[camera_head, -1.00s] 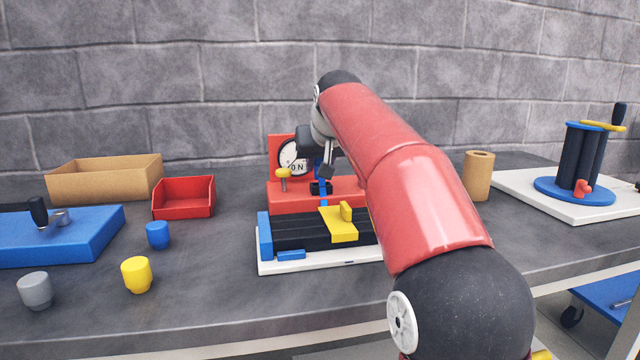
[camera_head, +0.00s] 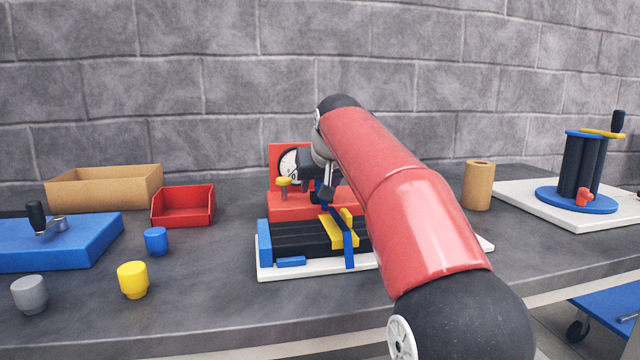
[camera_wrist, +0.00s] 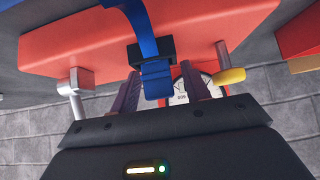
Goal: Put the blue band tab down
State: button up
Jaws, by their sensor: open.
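The blue band (camera_head: 348,240) runs from my gripper (camera_head: 323,192) down over the yellow piece (camera_head: 333,231) and the black ribbed block (camera_head: 290,237) to its front edge. In the wrist view the blue band (camera_wrist: 138,14) passes through a black buckle (camera_wrist: 150,52). Its blue tab end (camera_wrist: 156,84) sticks out between the two fingers of my gripper (camera_wrist: 160,85). The fingers are open, with gaps visible beside the tab. The arm partly hides the right side of the rack.
A red block (camera_head: 285,207) with a dial (camera_head: 288,163) and a yellow-topped post (camera_head: 283,182) stands behind the black block. A red bin (camera_head: 183,207), cardboard tray (camera_head: 105,187), blue cup (camera_head: 155,240) and yellow cup (camera_head: 132,279) are left. A brown roll (camera_head: 478,187) stands right.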

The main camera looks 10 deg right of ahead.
jog(key=shift+r, duration=0.25)
jog(key=p+v, duration=0.1)
jog(key=v, duration=1.1)
jog(key=shift+s+f, duration=0.1)
jog(key=shift+f, duration=0.05)
